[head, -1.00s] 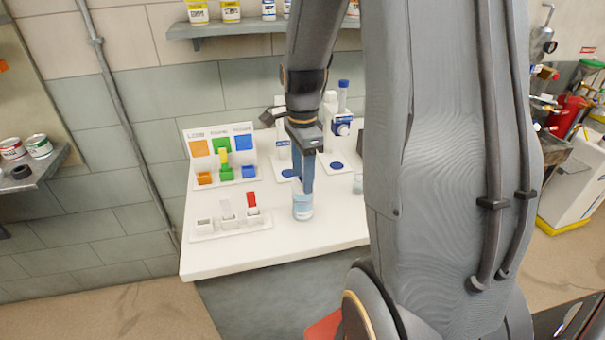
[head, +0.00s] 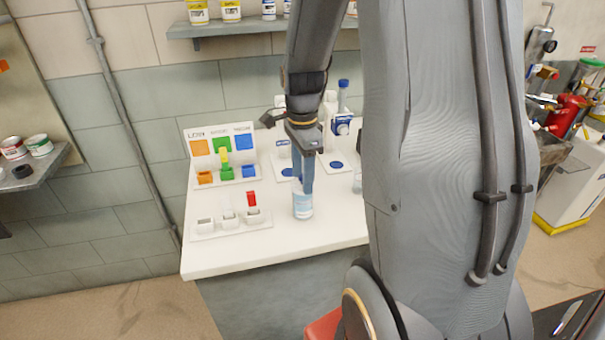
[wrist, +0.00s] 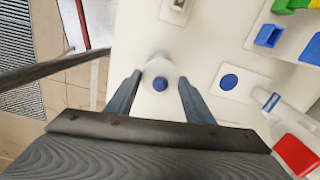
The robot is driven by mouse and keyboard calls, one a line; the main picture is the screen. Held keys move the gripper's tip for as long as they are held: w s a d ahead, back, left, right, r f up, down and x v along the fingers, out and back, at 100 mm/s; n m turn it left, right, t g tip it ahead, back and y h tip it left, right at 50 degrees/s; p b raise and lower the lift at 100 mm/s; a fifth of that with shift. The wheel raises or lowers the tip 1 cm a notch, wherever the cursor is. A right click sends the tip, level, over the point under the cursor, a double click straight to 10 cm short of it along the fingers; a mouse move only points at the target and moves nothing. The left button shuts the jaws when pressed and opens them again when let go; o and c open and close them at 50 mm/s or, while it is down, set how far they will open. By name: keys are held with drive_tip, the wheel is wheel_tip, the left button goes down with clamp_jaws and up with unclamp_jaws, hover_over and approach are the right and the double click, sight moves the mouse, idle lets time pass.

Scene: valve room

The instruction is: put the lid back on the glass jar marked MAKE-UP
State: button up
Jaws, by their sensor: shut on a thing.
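The glass jar (head: 303,207), pale blue with a light label too small to read, stands upright on the white bench near its front. My gripper (head: 307,188) points down right over it, its fingertips at the jar's top. In the wrist view my gripper (wrist: 160,80) has its fingers on both sides of a pale round lid with a blue knob (wrist: 160,83), and is shut on it. The lid is lined up roughly over the jar. I cannot tell whether it touches the rim.
A small clear vessel (head: 358,184) stands right of the jar, partly hidden by my arm. Bare bench lies in front.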

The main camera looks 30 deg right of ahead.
idle(0.4)
drive_tip(key=o, duration=1.6)
drive_tip(key=shift+c, duration=0.2)
drive_tip(key=shift+r+p, duration=2.05)
drive_tip(key=shift+r, duration=1.45)
drive_tip(key=shift+c, duration=0.2)
clamp_jaws()
